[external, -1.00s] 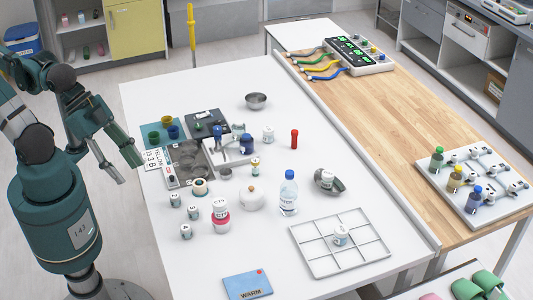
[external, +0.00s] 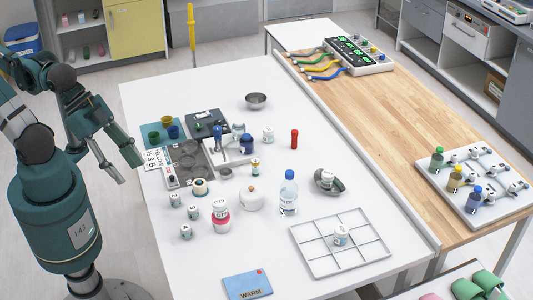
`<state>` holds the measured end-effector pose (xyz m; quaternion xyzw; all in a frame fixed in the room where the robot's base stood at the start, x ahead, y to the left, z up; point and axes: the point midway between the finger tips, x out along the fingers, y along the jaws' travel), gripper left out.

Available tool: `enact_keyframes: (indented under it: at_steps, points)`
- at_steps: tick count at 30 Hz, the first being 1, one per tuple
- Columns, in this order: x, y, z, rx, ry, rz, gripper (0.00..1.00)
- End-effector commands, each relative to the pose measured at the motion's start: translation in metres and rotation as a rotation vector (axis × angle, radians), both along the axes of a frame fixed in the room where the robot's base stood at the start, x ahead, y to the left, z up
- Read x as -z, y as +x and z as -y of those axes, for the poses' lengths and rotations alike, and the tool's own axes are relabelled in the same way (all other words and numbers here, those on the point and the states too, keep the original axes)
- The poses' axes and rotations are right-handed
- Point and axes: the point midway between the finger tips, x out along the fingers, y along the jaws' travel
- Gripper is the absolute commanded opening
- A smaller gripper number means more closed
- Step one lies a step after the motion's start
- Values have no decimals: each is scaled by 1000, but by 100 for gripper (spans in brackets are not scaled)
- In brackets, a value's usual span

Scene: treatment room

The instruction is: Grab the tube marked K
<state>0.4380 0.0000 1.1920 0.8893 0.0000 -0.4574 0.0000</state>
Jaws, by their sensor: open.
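I cannot read a K on anything at this size. A slim red tube or bottle (external: 294,139) stands upright on the white table (external: 330,185), right of the middle group of jars. A small vial with a yellowish band (external: 255,166) stands left of it, its label unreadable. My gripper (external: 129,168) is open and empty at the table's left edge, left of the number cards and apart from every object.
Near my gripper are a grey hotplate-like tray (external: 187,160), a teal mat (external: 162,134) with cups, and several numbered jars (external: 193,212). A clear water bottle (external: 288,193) stands mid-table. A wire grid (external: 300,238) lies at front right.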

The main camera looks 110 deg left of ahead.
Motion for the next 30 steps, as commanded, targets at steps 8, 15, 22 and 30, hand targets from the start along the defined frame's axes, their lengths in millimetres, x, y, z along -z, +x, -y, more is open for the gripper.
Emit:
enact_keyframes:
  at_steps: [8, 15, 22, 30]
  points:
    - [0, 0, 0, 0, 0, 0, 41]
    - [0, 0, 0, 0, 0, 0, 36]
    - [0, 0, 0, 0, 0, 0, 36]
    - [-1, 4, -4, -18, -6, -8, 36]
